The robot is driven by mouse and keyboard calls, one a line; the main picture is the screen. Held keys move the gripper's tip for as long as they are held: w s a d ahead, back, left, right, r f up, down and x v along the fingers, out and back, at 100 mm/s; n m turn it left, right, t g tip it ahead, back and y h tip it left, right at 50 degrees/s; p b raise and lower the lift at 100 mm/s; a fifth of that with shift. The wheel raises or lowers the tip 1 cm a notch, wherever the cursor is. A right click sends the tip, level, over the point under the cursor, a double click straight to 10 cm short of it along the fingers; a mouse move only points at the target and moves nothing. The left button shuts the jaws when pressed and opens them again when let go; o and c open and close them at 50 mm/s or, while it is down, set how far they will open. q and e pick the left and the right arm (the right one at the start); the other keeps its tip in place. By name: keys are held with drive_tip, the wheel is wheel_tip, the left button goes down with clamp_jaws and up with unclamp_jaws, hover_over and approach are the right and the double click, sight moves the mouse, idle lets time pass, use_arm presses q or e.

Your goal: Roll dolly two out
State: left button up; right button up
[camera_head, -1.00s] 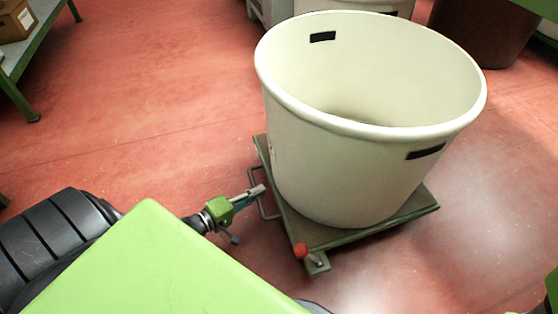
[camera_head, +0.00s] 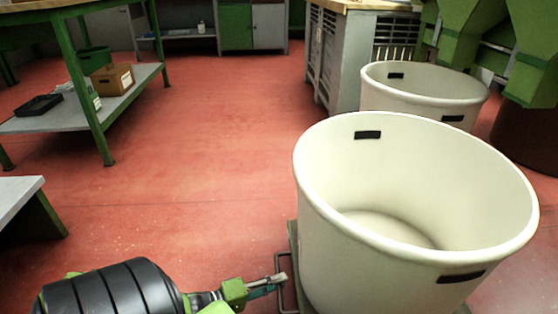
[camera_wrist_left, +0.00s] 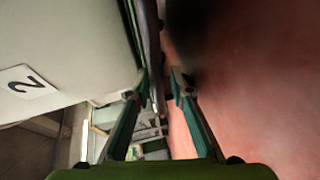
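A large cream tub (camera_head: 400,180) stands on a green dolly (camera_head: 292,240), of which only the left edge shows in the head view. In the left wrist view the tub wall (camera_wrist_left: 70,50) carries a label "2" (camera_wrist_left: 26,84). A grey handle loop (camera_head: 279,264) sticks out from the dolly's left side. My left gripper (camera_head: 277,281) is at this handle. My right gripper is out of view.
A second cream tub (camera_head: 423,100) stands behind the first, beside a grey cabinet (camera_head: 350,60). A green-legged bench (camera_head: 75,112) with boxes is at the left, and a low table (camera_head: 20,195) is nearer. The red floor (camera_head: 200,160) between is clear.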

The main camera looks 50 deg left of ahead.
use_arm(q)
drive_tip(key=v, duration=1.2)
idle(0.6)
